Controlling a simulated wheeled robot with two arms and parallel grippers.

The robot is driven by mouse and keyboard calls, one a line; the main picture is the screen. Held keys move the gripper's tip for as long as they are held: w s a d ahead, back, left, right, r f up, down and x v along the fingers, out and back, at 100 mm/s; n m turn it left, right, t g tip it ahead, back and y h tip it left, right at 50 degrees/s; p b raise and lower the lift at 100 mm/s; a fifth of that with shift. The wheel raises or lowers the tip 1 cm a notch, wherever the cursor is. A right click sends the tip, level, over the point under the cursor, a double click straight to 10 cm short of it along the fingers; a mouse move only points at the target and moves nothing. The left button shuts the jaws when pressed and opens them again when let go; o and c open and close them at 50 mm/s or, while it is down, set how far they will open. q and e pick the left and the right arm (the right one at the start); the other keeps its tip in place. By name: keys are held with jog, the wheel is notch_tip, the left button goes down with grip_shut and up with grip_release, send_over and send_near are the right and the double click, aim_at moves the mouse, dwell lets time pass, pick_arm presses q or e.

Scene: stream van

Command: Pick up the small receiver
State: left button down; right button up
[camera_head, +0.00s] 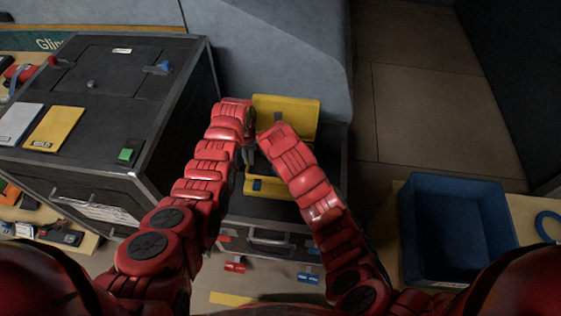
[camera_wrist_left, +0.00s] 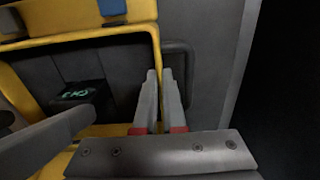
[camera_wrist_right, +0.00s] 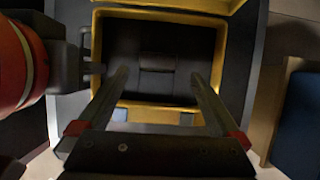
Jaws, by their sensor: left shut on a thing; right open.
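An open yellow case (camera_head: 288,109) stands on a dark cabinet, and its dark interior shows in the right wrist view (camera_wrist_right: 160,115). In the left wrist view a small black block with green lettering (camera_wrist_left: 80,93), which looks like the receiver, sits inside the case. A dark block (camera_wrist_right: 157,62) shows in the case in the right wrist view. My left gripper (camera_wrist_left: 165,85) is shut on the case's side wall, as far as I can tell; it shows beside the case in the head view (camera_head: 248,155). My right gripper (camera_wrist_right: 160,78) is open and empty above the case.
A large black cabinet (camera_head: 100,90) with cards and a green button stands to the left. An empty blue bin (camera_head: 455,225) stands at the right on a wooden surface. Red and blue clips (camera_head: 235,265) lie in front. The floor at the back right is clear.

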jog(key=shift+x, duration=2.7)
jog(key=shift+w+a, duration=0.1)
jog(key=shift+a, duration=0.05)
jog(key=c, duration=1.4)
